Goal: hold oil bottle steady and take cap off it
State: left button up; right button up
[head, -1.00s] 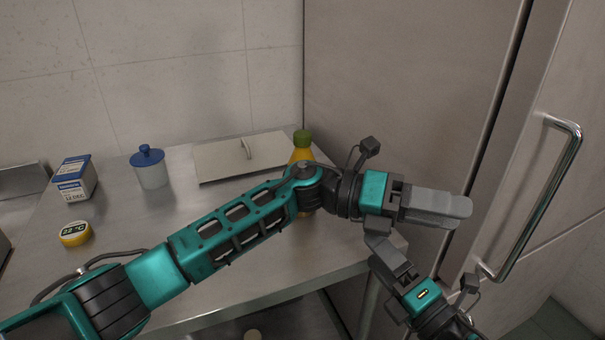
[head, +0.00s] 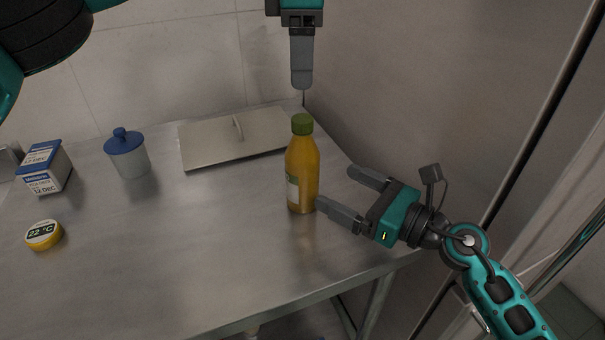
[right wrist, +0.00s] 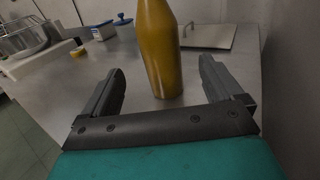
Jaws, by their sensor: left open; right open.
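The oil bottle (head: 302,175) is amber with a pale label and stands upright on the steel table. Its green cap (head: 302,124) is on its top. My left gripper (head: 301,84) points down from above, over the cap and apart from it; it is seen edge-on, its fingers overlapping. My right gripper (head: 335,188) is open at the right of the bottle, fingers pointing toward it. In the right wrist view the bottle (right wrist: 159,50) stands ahead, beyond and between the open fingers (right wrist: 160,85), with its top cut off by the frame.
A flat steel lid (head: 215,145) with a handle lies behind the bottle. A tall cabinet wall rises close on the right. The table's front middle is clear.

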aim_at(295, 165)
jog(key=x, duration=1.1)
jog(key=shift+w+a, duration=0.1)
jog(key=shift+c, duration=0.3)
jog(key=c, duration=1.7)
pick_arm(q)
jog(key=m, duration=0.6)
jog(key=shift+d, duration=0.1)
pick_arm(e)
grip_shut()
pick_arm(q)
jog(key=m, duration=0.5)
jog(key=shift+m, duration=0.3)
jog(key=m, duration=1)
jog(key=shift+m, duration=0.3)
jog(key=shift+f, duration=4.05)
